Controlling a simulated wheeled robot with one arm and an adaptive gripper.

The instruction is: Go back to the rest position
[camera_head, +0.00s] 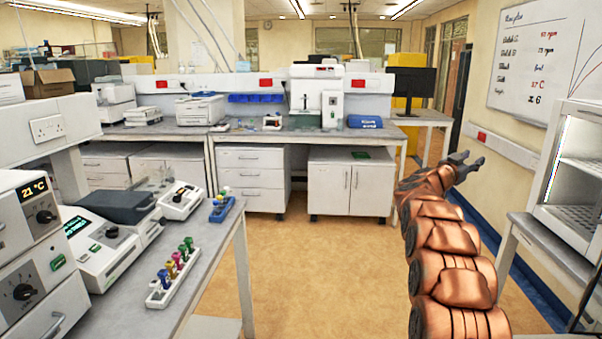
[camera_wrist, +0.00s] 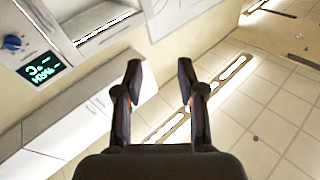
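My gripper (camera_head: 466,162) is at the end of my copper-coloured arm, held up in the air at the right of the head view. It stands over the open floor, apart from the benches. In the wrist view my gripper (camera_wrist: 158,82) has its two dark fingers spread apart with nothing between them. Past the fingers, the wrist view shows ceiling tiles and a light strip (camera_wrist: 195,105).
A bench (camera_head: 215,290) at the left holds instruments and a rack of coloured tubes (camera_head: 172,277). A far bench (camera_head: 290,135) carries machines. A white cabinet (camera_head: 572,190) stands close at the right. The tan floor (camera_head: 300,270) is clear in the middle.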

